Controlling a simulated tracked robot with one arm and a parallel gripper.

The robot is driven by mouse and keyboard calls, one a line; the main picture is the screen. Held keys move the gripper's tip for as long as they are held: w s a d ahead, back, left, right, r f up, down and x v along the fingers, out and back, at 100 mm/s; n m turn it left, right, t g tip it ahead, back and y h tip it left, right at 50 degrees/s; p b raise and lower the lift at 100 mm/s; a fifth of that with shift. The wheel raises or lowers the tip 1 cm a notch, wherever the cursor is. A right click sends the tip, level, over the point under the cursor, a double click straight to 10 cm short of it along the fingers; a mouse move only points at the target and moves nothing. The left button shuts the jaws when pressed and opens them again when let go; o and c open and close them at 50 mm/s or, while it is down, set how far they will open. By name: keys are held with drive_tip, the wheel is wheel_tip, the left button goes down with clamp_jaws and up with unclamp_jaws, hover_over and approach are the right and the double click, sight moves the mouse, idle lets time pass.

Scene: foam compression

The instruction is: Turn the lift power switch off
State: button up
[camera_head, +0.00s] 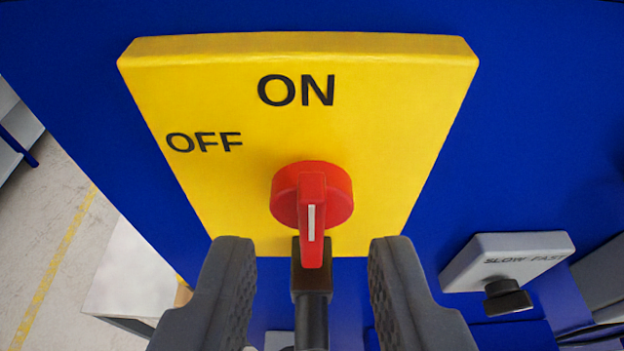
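The lift power switch is a red rotary knob (312,195) with a raised grip and a white mark. It sits low on a yellow plate (380,140) fixed to a blue panel. The plate reads ON above the knob and OFF at the upper left. The knob's grip stands upright in the picture, in line with ON, its near end pointing down toward me. My gripper (312,260) is open, with one dark grey finger to each side below the knob. The fingers are apart from the knob, and its lower end shows between their tips.
A grey box (510,258) labelled SLOW FAST with a black knob (507,298) is on the blue panel (545,110) at lower right. A black post (311,310) stands between my fingers. A white surface (130,275) and floor (45,220) show at left.

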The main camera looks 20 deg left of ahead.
sight(312, 213)
drive_tip(key=shift+x, duration=1.3)
clamp_jaws()
